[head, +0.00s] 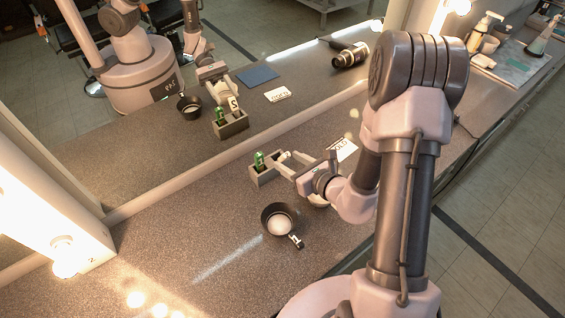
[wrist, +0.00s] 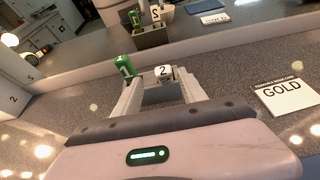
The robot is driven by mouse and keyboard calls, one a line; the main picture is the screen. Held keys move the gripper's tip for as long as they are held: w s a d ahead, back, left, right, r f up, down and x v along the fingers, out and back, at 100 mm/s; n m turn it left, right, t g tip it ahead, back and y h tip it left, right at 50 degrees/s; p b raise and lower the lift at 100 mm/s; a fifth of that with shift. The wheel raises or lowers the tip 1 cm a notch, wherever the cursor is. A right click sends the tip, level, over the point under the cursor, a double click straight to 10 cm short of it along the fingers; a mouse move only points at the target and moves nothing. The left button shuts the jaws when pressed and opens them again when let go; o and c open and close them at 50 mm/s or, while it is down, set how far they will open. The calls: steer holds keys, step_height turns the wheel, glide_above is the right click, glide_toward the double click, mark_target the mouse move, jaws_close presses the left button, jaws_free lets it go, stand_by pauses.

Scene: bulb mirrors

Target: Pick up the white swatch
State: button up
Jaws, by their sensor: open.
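A white swatch (wrist: 163,73) marked 2 stands upright in a grey holder (wrist: 165,96), with a green swatch (wrist: 124,68) marked 1 to its left. In the head view the holder (head: 264,175) stands near the mirror, with the green swatch (head: 259,160) at its left end and the white swatch (head: 284,157) partly hidden by a finger. My gripper (head: 285,166) is open at the holder's right side. In the wrist view its fingers (wrist: 160,84) lie either side of the white swatch, left finger close to the green one. I cannot tell whether they touch.
A mirror (head: 180,165) behind the counter repeats the holder and swatches. A black bowl (head: 268,212) with something white inside sits in front of the holder. A GOLD card (wrist: 284,96) lies to the right. A lit bulb fixture (head: 62,258) stands left. The front-left counter is clear.

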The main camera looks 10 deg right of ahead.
mark_target(278, 151)
steer(key=x, duration=0.2)
steer(key=b+x, duration=0.1)
steer(key=x, duration=0.4)
steer(key=shift+w+d+r+b, duration=0.1)
steer(key=shift+w+d+b, duration=0.1)
steer(key=shift+w+b, duration=0.25)
jaws_close()
